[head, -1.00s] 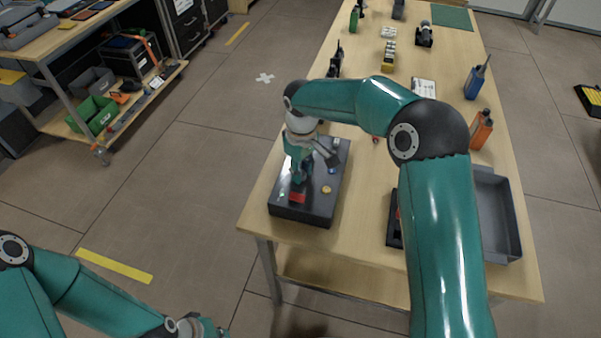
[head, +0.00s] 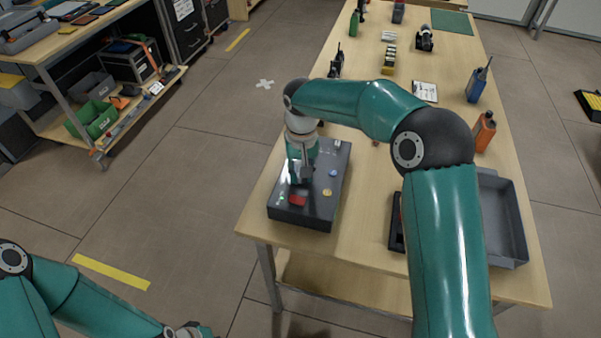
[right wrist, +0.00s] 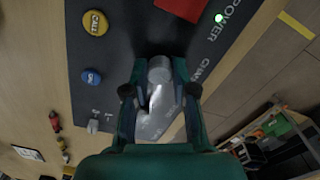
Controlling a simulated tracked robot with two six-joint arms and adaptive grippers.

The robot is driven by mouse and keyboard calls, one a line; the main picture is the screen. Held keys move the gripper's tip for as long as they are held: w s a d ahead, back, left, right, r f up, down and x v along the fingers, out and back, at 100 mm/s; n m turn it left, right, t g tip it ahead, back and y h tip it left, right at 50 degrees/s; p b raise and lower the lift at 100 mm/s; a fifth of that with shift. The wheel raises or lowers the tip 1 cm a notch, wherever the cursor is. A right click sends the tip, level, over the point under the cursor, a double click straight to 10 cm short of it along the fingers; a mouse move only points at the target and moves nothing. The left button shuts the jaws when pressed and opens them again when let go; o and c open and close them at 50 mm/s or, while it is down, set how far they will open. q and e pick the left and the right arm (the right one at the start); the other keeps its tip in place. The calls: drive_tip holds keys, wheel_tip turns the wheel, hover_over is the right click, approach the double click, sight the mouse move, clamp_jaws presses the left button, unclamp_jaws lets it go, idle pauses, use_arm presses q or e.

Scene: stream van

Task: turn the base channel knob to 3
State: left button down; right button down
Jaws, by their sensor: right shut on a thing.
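The dark base station (head: 318,205) lies on the near left part of the wooden table. My right gripper (head: 303,180) points down at its top. In the right wrist view, the fingers of my right gripper (right wrist: 160,85) are shut on a grey metallic channel knob (right wrist: 160,72). Lettering starting "CHAN" shows beside it; the numbers and where the knob points cannot be made out. The base also has a yellow CALL button (right wrist: 95,23), a blue button (right wrist: 91,77), a red part (right wrist: 183,8) and a lit green POWER light (right wrist: 219,18). My left gripper (head: 196,331) is partly cut off at the bottom edge.
A grey tray (head: 512,235) stands at the table's near right, partly behind my right arm. Orange (head: 484,132) and blue (head: 477,82) items stand along the right edge. A black handheld radio (head: 336,65) stands beyond the base. A shelf cart (head: 100,140) is at the left.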

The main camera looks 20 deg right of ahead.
drive_tip(key=shift+w+r, duration=0.2)
drive_tip(key=c, duration=1.3)
unclamp_jaws()
drive_tip(key=o, duration=0.4)
drive_tip(key=shift+s+f, duration=0.1)
drive_tip(key=shift+f, duration=0.05)
drive_tip(key=shift+c, duration=0.2)
wheel_tip(320, 180, up, 12)
